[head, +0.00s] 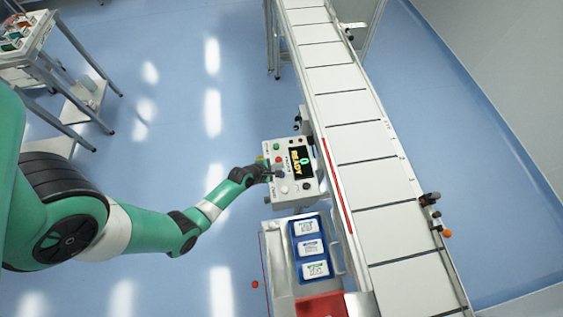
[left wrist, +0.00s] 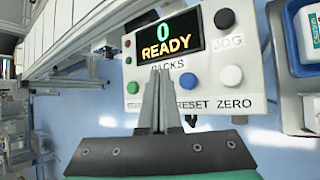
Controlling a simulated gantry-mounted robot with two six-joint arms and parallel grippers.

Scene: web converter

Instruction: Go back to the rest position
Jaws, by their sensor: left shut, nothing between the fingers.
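My left gripper (head: 278,174) is over the control panel (head: 306,192) beside the conveyor, with my green arm reaching in from the left. In the left wrist view the gripper (left wrist: 168,76) is shut and empty, its fingers pointing at the panel's lower row of buttons. The panel's display (left wrist: 166,36) reads "0 READY". A green button (left wrist: 132,88), a white button (left wrist: 231,77) and a dark blue button (left wrist: 188,80) show around the fingertips. Whether the fingers touch the panel is unclear. My right gripper is in neither view.
The long conveyor (head: 372,150) runs down the right of the panel. Below the panel, a blue tray (head: 296,253) holds white packs (head: 311,248) in a metal holder, with a red part (head: 322,306) nearby. A table (head: 42,40) stands top left. The blue floor (head: 165,110) is largely clear.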

